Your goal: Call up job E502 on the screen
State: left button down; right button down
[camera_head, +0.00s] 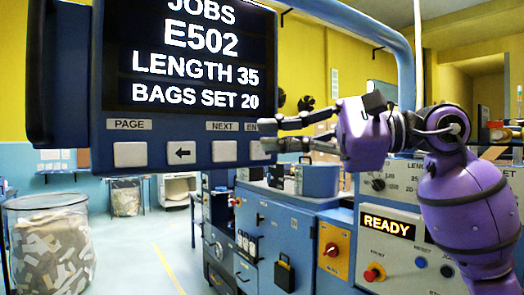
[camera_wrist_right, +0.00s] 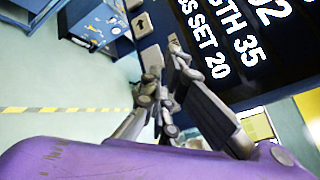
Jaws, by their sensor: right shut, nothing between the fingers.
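The screen (camera_head: 190,75) hangs at the upper left in the head view and reads JOBS, E502, LENGTH 35, BAGS SET 20. Under it is a row of white buttons: one under the PAGE label (camera_head: 130,154), a left-arrow button (camera_head: 181,152), one under NEXT (camera_head: 224,150), and one at the right end (camera_head: 258,150) under a label starting EN. My right gripper (camera_head: 275,135) is shut and empty, its fingertips at this last button, partly covering it and its label. I cannot tell whether they touch. The wrist view shows the fingertips (camera_wrist_right: 163,62) beside the tilted screen (camera_wrist_right: 245,40). My left gripper is out of view.
A blue machine (camera_head: 280,235) with a lit READY display (camera_head: 387,225) and a red button (camera_head: 374,272) stands below my right arm. A clear bin of paper scraps (camera_head: 50,245) stands at left. Open floor lies between them.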

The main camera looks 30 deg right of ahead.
jog(key=shift+w, duration=0.1)
dwell(0.5)
jog(key=shift+w, duration=0.35)
jog(key=shift+w, duration=0.45)
dwell(0.6)
jog(key=shift+s, duration=0.85)
jog(key=shift+s+d, duration=0.2)
jog(key=shift+s, duration=2.3)
